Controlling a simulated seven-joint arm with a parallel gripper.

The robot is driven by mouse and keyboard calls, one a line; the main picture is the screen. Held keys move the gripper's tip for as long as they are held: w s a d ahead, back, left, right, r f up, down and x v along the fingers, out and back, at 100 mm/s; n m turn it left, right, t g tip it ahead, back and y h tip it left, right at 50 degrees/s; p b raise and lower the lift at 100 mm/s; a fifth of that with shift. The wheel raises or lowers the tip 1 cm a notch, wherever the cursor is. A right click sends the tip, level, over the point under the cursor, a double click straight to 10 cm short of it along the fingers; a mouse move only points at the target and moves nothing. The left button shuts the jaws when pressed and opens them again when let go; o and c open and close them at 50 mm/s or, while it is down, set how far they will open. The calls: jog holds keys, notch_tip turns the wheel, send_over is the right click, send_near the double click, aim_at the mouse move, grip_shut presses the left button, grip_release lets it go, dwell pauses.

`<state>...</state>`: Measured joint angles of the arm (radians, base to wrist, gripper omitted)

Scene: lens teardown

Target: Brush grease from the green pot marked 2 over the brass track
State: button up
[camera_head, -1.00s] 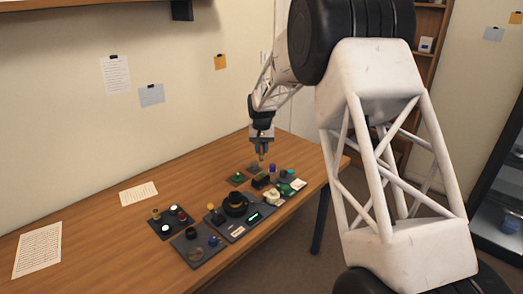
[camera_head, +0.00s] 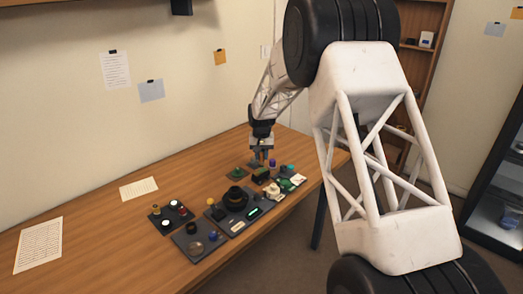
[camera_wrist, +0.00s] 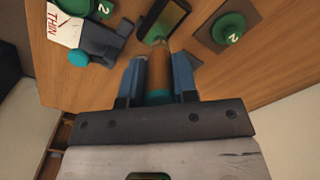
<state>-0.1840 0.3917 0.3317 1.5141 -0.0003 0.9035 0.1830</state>
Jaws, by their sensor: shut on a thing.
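My gripper (camera_wrist: 158,80) is shut on a brush (camera_wrist: 159,96) with a wood-coloured and teal handle, seen between the blue fingers. The brush points away from the wrist camera, its tip close to the near end of a dark block with a brass-coloured inset, likely the brass track (camera_wrist: 170,20). I cannot tell whether they touch. A green round part marked 2 (camera_wrist: 229,28) sits on a brown square pad, right of the track. Another green round thing marked 2 (camera_wrist: 103,8), likely the pot, is cut by the top edge, beside a card. In the head view my gripper (camera_head: 262,161) is low over the table.
The card reading THIN (camera_wrist: 65,24) lies by a dark holder with a teal knob (camera_wrist: 78,58). In the head view, dark trays (camera_head: 171,218) with several small parts stand towards the front left. Paper sheets (camera_head: 139,189) lie on the open wood at left.

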jog(key=shift+f, duration=0.95)
jog(key=shift+s+a+f, duration=0.25)
jog(key=shift+s+a, duration=1.15)
jog(key=shift+d+r, duration=0.1)
jog(key=shift+w+d, duration=0.95)
jog(key=shift+w, duration=0.1)
jog(key=shift+w+d+r, duration=0.1)
jog(key=shift+w+d, duration=0.3)
jog(key=shift+r, duration=3.8)
